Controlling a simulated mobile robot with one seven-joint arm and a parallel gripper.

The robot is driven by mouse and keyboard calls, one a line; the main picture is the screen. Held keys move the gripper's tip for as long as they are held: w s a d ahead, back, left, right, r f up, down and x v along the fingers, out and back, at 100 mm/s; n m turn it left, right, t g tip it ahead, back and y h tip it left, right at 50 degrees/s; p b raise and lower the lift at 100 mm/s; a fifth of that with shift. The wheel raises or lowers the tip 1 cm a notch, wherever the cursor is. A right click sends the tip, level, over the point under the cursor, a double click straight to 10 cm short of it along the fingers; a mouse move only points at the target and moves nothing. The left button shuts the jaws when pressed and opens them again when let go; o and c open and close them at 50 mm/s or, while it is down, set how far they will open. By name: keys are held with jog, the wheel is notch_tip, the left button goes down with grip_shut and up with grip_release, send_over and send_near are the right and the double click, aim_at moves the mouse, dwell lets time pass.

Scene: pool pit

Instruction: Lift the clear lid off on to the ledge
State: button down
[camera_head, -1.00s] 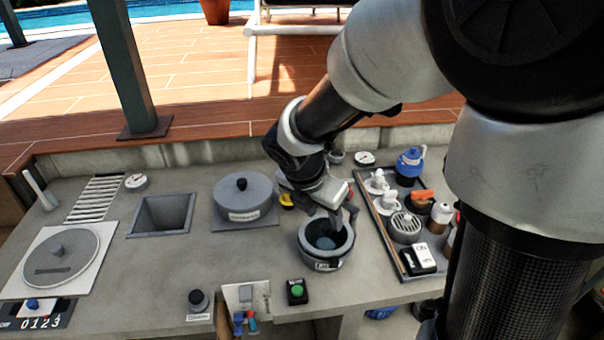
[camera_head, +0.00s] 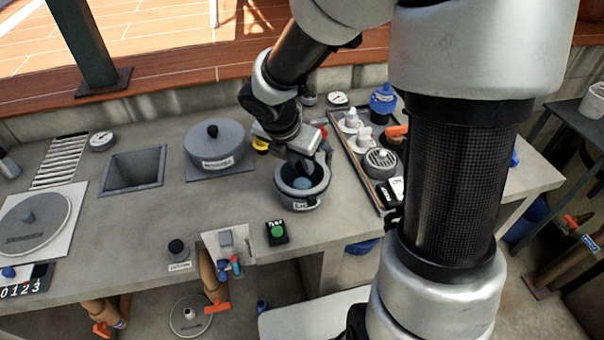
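A round grey pot (camera_head: 283,193) with a thick rim and a white label stands on the grey counter, near the middle. Inside its rim is a dark, bluish glassy round surface (camera_head: 303,183). This may be the clear lid, but I cannot tell for sure. My gripper (camera_head: 308,168) points down over the far part of the pot's rim. Its fingers partly hide the opening. I cannot tell whether they touch anything or how far apart they are. The raised ledge (camera_head: 190,85) with wood planks runs behind the counter.
A grey lidded pot (camera_head: 215,145) stands left of my gripper, beside a square opening (camera_head: 133,170). A tray (camera_head: 345,150) with several fittings lies right. A green-button box (camera_head: 277,233) sits in front of the pot. A gauge (camera_head: 101,141) stands at back left.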

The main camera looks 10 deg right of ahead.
aim_at(300, 166)
jog(key=shift+r, duration=0.1)
notch_tip(300, 166, up, 10)
jog(key=p, duration=0.3)
dwell(0.3)
jog(key=shift+f, duration=0.2)
